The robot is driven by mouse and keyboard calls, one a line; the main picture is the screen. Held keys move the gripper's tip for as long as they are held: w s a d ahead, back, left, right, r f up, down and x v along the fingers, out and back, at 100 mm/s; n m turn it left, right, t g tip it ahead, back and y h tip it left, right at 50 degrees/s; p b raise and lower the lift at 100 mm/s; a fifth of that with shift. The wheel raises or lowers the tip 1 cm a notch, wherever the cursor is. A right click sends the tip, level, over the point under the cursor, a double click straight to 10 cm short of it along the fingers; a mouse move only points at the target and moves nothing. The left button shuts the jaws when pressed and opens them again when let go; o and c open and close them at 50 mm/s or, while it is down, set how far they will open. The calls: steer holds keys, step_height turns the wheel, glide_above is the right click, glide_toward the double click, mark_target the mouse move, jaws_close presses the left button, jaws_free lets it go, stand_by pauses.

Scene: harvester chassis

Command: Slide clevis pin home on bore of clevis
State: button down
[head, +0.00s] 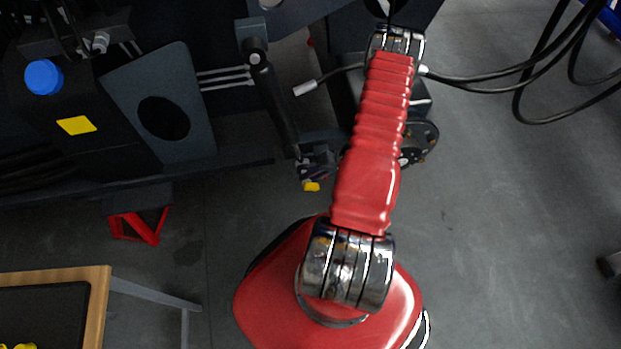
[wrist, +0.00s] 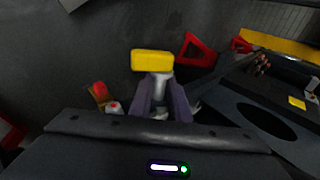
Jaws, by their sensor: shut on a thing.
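A clevis pin with a yellow block head (wrist: 152,60) and a pale metal shank is in my gripper (wrist: 162,92). The two fingers are shut on it, one on each side of the shank. In the head view the yellow head (head: 311,187) shows just below the lower end of a dark cylinder (head: 275,100). The clevis seems to be at that lower end, among dark parts (head: 318,160) partly covered by my gripper. The bore and the pin's tip are hidden, so I cannot tell how deep the pin sits.
The dark chassis panel with a round hole (head: 160,115) stands left of the cylinder. A loose cable with a pale plug (head: 305,88) hangs near it. A red stand (head: 140,226) is on the floor, and a wood-edged table (head: 95,300) is at lower left.

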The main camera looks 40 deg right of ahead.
steer(key=shift+w+d, duration=0.55)
steer(key=shift+w, duration=0.2)
steer(key=c, duration=1.6)
jaws_free()
steer(key=v, duration=1.3)
steer(key=shift+s+d+r, duration=0.15)
steer(key=shift+s+r, duration=0.1)
